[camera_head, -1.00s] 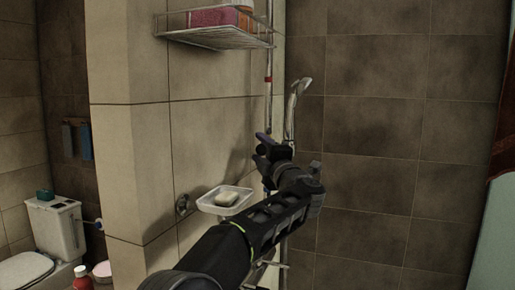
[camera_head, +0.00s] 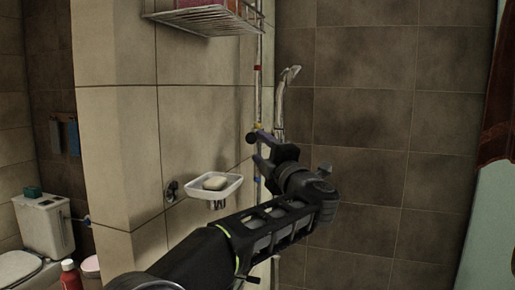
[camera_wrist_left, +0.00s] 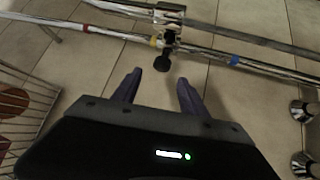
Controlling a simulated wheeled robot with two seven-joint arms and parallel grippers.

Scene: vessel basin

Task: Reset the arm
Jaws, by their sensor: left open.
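My left arm reaches in from the bottom of the head view, and its left gripper (camera_head: 257,146) is in front of the shower rail and the tiled corner. In the left wrist view the gripper (camera_wrist_left: 161,90) shows two purple fingers spread apart with nothing between them. A chrome shower bar (camera_wrist_left: 200,50) with coloured bands runs across just beyond the fingertips. A black knob (camera_wrist_left: 162,62) on it sits just past the gap between the fingers. I cannot tell whether a finger touches it. My right gripper is not in view.
A white soap dish (camera_head: 207,191) with soap (camera_head: 216,183) is on the wall left of my arm. A wire shelf (camera_head: 205,20) hangs above. A shower head (camera_head: 287,76) is behind the gripper. A toilet (camera_head: 42,228) and red bottle (camera_head: 70,275) are at far left.

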